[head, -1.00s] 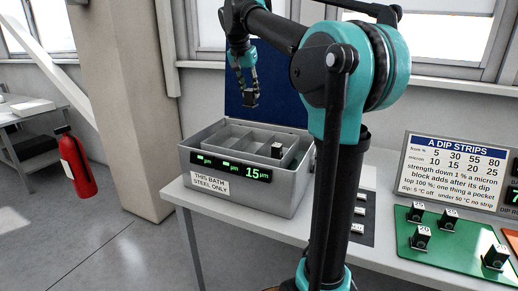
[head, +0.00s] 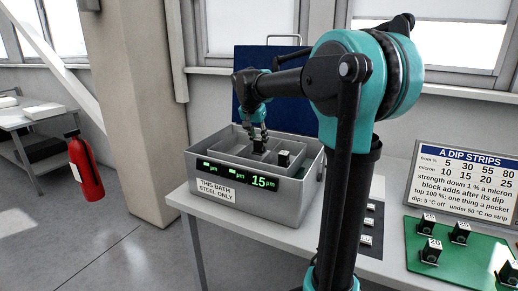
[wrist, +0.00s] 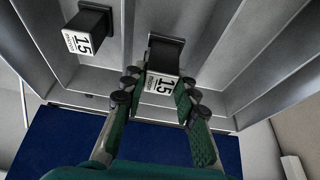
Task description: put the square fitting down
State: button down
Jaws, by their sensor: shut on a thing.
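In the wrist view my gripper (wrist: 160,92) has one finger on each side of the fitting. I cannot tell whether the fitting touches the pocket floor. A second black fitting (wrist: 88,28), also labelled 15, stands in the neighbouring pocket. It shows in the head view (head: 283,158) to the right of the held one.
Thin grey walls divide the pockets. The box's blue lid (head: 252,85) stands open behind. Its front has a "steel only" label (head: 216,190) and a display (head: 262,182) reading 15 µm. A dark strip (head: 371,228) and a green mat (head: 462,250) with several blocks lie to the right.

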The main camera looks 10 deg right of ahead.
aim_at(259, 147)
jog(key=shift+f, duration=1.95)
jog(key=c, duration=1.3)
grip_release()
jog(key=shift+c, duration=0.2)
jog(key=v, duration=1.2)
jog(key=shift+w+r, duration=0.1)
